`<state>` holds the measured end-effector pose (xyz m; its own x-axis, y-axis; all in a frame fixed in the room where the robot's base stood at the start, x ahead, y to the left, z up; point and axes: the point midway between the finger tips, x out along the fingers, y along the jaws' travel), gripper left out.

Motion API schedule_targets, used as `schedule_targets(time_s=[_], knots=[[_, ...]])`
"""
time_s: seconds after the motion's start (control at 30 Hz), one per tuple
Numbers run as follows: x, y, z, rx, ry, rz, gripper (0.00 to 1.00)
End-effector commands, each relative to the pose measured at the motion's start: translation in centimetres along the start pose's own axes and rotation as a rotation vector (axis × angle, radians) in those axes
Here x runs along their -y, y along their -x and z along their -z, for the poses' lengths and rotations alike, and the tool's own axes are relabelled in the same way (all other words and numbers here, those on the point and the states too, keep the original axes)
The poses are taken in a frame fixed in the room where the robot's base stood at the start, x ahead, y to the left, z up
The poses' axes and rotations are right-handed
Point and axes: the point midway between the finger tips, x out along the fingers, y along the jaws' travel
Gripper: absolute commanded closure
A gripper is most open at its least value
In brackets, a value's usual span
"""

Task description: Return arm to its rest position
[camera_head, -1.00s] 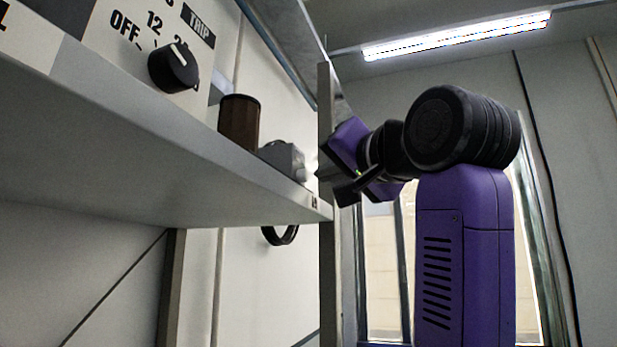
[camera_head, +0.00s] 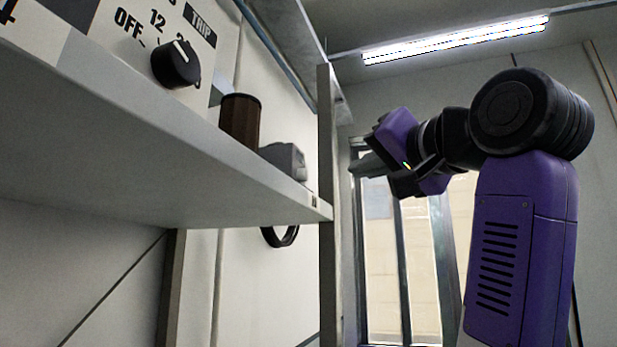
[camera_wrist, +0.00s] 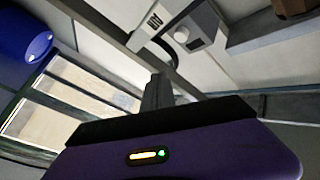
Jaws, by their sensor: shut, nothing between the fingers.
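My purple and black arm stands at the right of the head view, bent at a black joint. My gripper (camera_head: 362,168) points left, beside the upright post at the shelf's end, with a visible gap to the shelf. It is shut and empty. In the wrist view the closed fingers (camera_wrist: 158,92) show in front of the purple wrist housing, with nothing between them.
A grey shelf (camera_head: 150,150) on the left carries a brown cylinder (camera_head: 240,119) and a small grey box (camera_head: 284,160). A black dial (camera_head: 176,65) sits above it. A grey post (camera_head: 327,200) ends the shelf. A window (camera_head: 405,265) lies behind. The wrist view shows a blue cylinder (camera_wrist: 22,35).

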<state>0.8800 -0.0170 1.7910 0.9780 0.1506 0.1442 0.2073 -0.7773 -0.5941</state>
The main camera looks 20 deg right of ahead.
Motion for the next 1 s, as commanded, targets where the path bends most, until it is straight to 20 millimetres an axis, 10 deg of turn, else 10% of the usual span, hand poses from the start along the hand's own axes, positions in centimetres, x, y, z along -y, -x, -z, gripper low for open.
schedule_targets(time_s=[0.63,1.0], knots=[[-0.1,0.2,0.2,-0.001,0.008,0.001,1.0],[3.1,2.0,5.6,-0.294,0.148,0.143,1.0]])
